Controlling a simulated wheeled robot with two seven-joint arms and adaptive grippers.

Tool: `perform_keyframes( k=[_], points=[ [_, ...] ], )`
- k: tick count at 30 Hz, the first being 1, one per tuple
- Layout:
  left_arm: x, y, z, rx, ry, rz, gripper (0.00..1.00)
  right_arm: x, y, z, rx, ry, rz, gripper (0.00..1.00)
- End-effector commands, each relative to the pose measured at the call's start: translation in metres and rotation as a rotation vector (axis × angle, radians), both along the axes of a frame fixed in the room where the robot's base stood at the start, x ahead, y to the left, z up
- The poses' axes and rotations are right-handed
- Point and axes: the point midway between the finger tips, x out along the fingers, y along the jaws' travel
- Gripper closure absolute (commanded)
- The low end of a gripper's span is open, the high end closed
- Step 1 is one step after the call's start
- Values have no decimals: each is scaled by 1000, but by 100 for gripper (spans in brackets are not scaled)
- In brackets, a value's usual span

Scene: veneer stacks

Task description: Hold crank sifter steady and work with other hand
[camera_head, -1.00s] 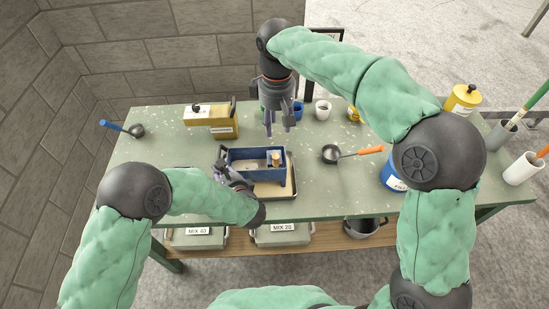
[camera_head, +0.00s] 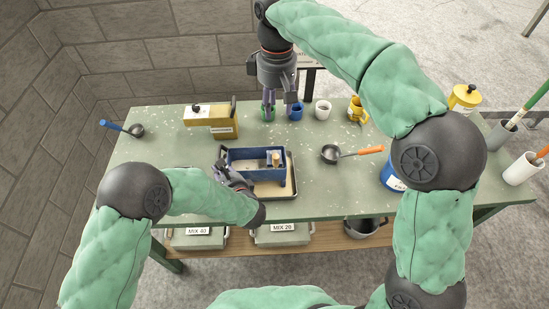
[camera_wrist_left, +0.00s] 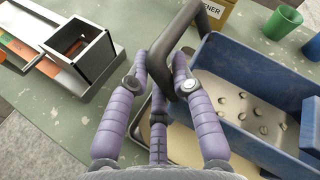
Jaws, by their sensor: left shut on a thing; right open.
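The crank sifter, a blue open box (camera_head: 262,154), sits over a tan tray (camera_head: 291,186) near the table's front; in the left wrist view its blue wall (camera_wrist_left: 235,125) encloses pale powder with several lumps. My left gripper (camera_head: 224,168) is at its left side, shut on a dark grey handle (camera_wrist_left: 190,35) that stands between its fingers in the wrist view. My right gripper (camera_head: 281,104) is open, fingers down, behind the sifter near the green cup (camera_head: 267,113) and the blue mug (camera_head: 296,113). I cannot tell whether it touches them.
A yellow box (camera_head: 211,121) stands at the back left. A white cup (camera_head: 322,111) and yellow mug (camera_head: 356,110) stand at the back. A pan with an orange handle (camera_head: 366,151) lies right of the sifter. A blue-handled ladle (camera_head: 113,126) lies far left.

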Motion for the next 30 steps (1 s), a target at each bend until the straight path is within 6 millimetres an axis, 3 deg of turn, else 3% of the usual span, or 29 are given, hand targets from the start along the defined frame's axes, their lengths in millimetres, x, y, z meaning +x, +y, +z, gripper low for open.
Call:
perform_keyframes(
  k=[1, 2, 4, 17, 30],
  points=[
    [0, 0, 0, 0, 0, 0, 100, 0, 0, 0, 0, 0, 0, 56],
    [0, 0, 0, 0, 0, 0, 68, 0, 0, 0, 0, 0, 0, 56],
    [0, 0, 0, 0, 0, 0, 49, 0, 0, 0, 0, 0, 0, 56],
    [-4, -3, 2, 0, -1, -1, 49, 0, 0, 0, 0, 0, 0, 56],
    [-63, -36, 26, 0, -1, -5, 49, 0, 0, 0, 0, 0, 0, 56]
  ],
)
